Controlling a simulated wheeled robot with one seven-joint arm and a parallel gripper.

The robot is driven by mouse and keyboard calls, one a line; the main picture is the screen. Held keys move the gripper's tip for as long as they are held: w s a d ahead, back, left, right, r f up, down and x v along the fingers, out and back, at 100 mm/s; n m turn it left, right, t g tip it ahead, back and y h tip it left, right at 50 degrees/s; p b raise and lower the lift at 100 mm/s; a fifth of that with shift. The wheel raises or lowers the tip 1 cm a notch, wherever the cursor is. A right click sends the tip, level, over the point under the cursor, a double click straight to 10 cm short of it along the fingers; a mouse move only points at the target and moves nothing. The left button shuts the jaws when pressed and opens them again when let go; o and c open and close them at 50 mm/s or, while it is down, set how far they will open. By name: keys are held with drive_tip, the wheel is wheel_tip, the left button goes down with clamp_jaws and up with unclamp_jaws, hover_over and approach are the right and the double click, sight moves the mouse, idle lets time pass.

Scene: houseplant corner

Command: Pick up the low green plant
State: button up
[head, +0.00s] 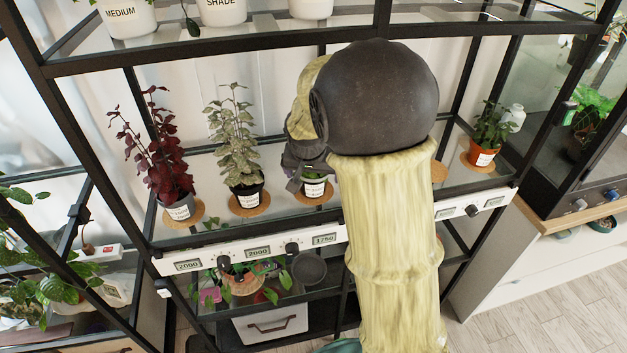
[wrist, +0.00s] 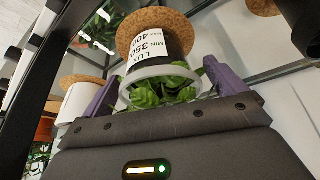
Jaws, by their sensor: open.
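The low green plant (head: 314,187) stands in a small labelled pot on a cork mat (head: 314,198) on the middle shelf, partly hidden behind my arm and gripper. In the wrist view its labelled pot (wrist: 146,47) appears upside down, with a pale rim and green leaves (wrist: 165,88) close to my gripper's body. My gripper (wrist: 161,73) is open, with one purple finger on each side of the plant. I cannot tell whether either finger touches it. In the head view my gripper (head: 300,172) is mostly dark and partly hidden by my wrist.
A dark-red plant (head: 153,140) and a pale speckled plant (head: 236,140) stand to the left on cork mats. A plant in an orange pot (head: 481,154) stands to the right. A black upright (wrist: 38,75) is near in the wrist view. White pots (head: 222,10) line the shelf above.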

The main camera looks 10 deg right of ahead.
drive_tip(key=shift+x, duration=1.2)
drive_tip(key=shift+w+r, duration=0.1)
drive_tip(key=c, duration=1.1)
drive_tip(key=shift+r, duration=0.1)
wheel_tip(320, 180, up, 10)
drive_tip(key=shift+f+p, duration=0.1)
drive_tip(key=shift+p, duration=0.3)
